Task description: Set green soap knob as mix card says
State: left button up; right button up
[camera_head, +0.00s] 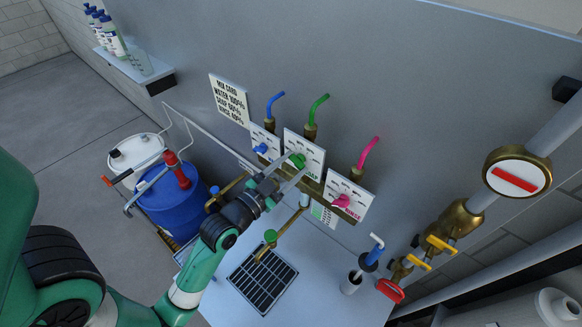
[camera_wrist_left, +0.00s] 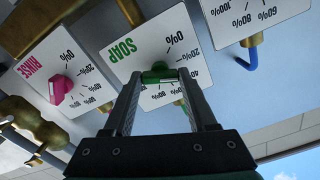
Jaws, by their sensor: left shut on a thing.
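The white mix card (camera_head: 229,98) on the wall reads water 100%, soap 60%, rinse 40%. The green soap knob (camera_head: 298,160) sits on the white soap dial plate (camera_head: 314,155), between the blue and pink knobs. My left gripper (camera_head: 291,173) is shut on the green knob. In the left wrist view both fingertips of the left gripper (camera_wrist_left: 158,80) close around the green knob (camera_wrist_left: 159,71). The soap plate (camera_wrist_left: 125,54) shows upside down there, with 0%, 20% and 40% readable at its right. The fingers hide part of the scale, and I cannot tell the knob's exact setting.
The blue water knob (camera_head: 261,149) and pink rinse knob (camera_head: 341,201) flank the soap knob. A blue drum (camera_head: 175,200) stands left. A red-striped gauge (camera_head: 516,177) is at right.

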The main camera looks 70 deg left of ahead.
pick_arm(q)
jog(key=m, duration=0.5)
jog(key=shift+m+b, duration=0.3)
jog(key=shift+b, duration=0.05)
jog(key=m, duration=0.5)
jog(key=shift+m+b, duration=0.3)
jog(key=shift+b, duration=0.1)
jog(key=shift+r, duration=0.1)
jog(key=o, duration=1.4)
jog(key=shift+c, duration=0.2)
jog(key=p+v, duration=0.2)
jog(key=v, duration=0.9)
jog(key=shift+s+p, duration=0.3)
jog(key=shift+p, duration=0.05)
